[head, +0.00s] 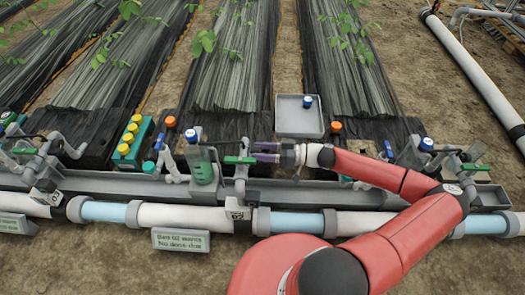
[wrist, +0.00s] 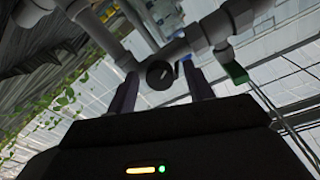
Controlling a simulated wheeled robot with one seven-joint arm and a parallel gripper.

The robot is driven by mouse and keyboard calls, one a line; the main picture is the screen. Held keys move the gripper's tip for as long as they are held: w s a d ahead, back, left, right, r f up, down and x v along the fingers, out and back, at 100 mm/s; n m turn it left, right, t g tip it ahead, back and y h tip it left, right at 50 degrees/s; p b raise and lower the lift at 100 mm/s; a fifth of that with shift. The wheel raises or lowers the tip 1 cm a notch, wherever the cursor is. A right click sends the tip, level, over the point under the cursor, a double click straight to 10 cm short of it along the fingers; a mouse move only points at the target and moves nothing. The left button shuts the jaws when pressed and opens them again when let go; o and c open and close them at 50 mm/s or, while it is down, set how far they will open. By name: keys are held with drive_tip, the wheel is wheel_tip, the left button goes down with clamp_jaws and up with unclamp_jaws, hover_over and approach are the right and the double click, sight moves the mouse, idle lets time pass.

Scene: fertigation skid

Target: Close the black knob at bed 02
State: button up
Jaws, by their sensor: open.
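The black knob (wrist: 160,74) shows in the wrist view on a grey pipe fitting, with a pale line across its face. My gripper (wrist: 160,88) is open, with one dark finger on each side of the knob. I cannot tell whether the fingers touch it. In the head view my gripper (head: 264,152) points left at the grey riser above the 02 tag (head: 238,213). The knob cannot be made out there. A green handle (head: 240,160) sits on that riser, close to the fingertips, and a green handle (wrist: 235,72) also shows in the wrist view.
A grey trough (head: 300,190) and a white and blue main pipe (head: 180,215) run across below the riser. A green-filled cylinder (head: 201,165) with a blue cap stands left. A grey tray (head: 300,117) lies behind my gripper. A sign (head: 181,240) stands in front.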

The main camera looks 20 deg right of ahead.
drive_tip(key=shift+c, duration=0.4)
drive_tip(key=c, duration=0.9)
drive_tip(key=shift+m, duration=0.3)
drive_tip(key=shift+w+d+m+g+p, duration=0.1)
drive_tip(key=shift+m+g+p, duration=0.25)
drive_tip(key=shift+m+p, duration=3.7)
drive_tip(key=shift+w+m+g+p, duration=0.1)
drive_tip(key=shift+m+g+p, duration=0.6)
drive_tip(key=shift+m, duration=6.35)
drive_tip(key=shift+s+t+p, duration=0.1)
drive_tip(key=shift+t+p, duration=0.25)
drive_tip(key=o, duration=1)
